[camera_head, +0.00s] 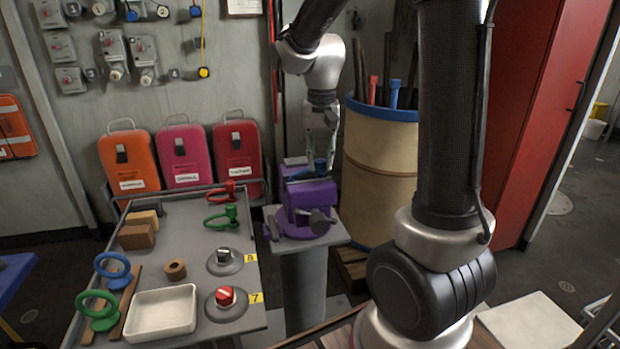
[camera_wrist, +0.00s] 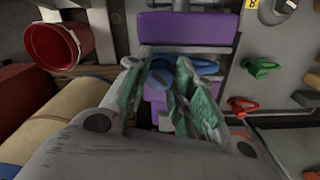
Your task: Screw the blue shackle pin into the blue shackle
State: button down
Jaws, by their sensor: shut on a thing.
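The blue shackle (camera_head: 302,175) sits at the top of the purple vise (camera_head: 300,204), and it also shows in the wrist view (camera_wrist: 203,67) against the purple jaw. My gripper (camera_head: 321,158) points down over the vise. In the wrist view its green-padded fingers (camera_wrist: 160,82) are shut on the blue shackle pin (camera_wrist: 160,76), whose rounded blue end shows between them. The pin is right beside the shackle. The fingers hide the rest of the pin, so I cannot tell whether its thread is in the shackle's hole.
A grey table (camera_head: 190,243) at the left holds red (camera_head: 221,191) and green (camera_head: 222,216) shackles, a white tray (camera_head: 161,312), blocks, rings and knobs. A tan barrel (camera_head: 378,170) with a blue rim stands close right of the vise. Coloured cases lean behind the table.

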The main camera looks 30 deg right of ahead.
jog(key=m, duration=0.9)
jog(key=shift+m, duration=0.4)
jog(key=c, duration=1.1)
grip_release()
